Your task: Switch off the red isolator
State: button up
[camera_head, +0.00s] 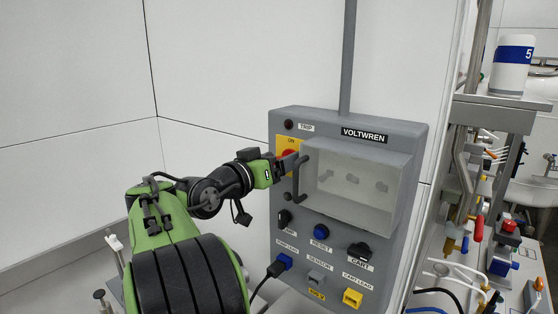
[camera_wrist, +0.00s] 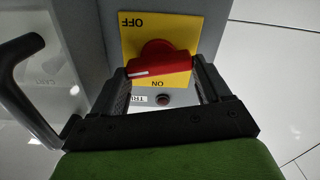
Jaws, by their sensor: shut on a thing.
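The red isolator (camera_wrist: 160,57) is a red rotary knob on a yellow plate (camera_wrist: 131,47) on the grey control panel. In the wrist view the plate reads upside down, with OFF at the top and ON at the bottom. The knob's bar lies roughly crosswise, with a white mark towards its left end. My gripper (camera_wrist: 161,68) is shut on the knob, one finger at each side. In the head view my gripper (camera_head: 281,168) reaches the panel's upper left, and the isolator (camera_head: 288,154) is partly hidden behind it.
A dark handle (camera_head: 297,180) of the clear cover (camera_head: 355,182) stands out just right of my gripper; it also shows at the wrist view's left (camera_wrist: 22,48). A TRIP lamp (camera_head: 289,125) is above. Black knobs, a blue RESET button (camera_head: 320,231) and sockets are below.

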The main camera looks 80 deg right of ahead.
jog(key=c, duration=0.5)
jog(key=m+b, duration=0.2)
jog(key=b, duration=0.1)
jog(key=shift+m+b, duration=0.3)
jog(key=shift+m, duration=0.1)
jog(key=shift+s, duration=0.1)
jog(key=o, duration=1)
jog(key=shift+a, duration=0.1)
jog(key=shift+o, duration=0.2)
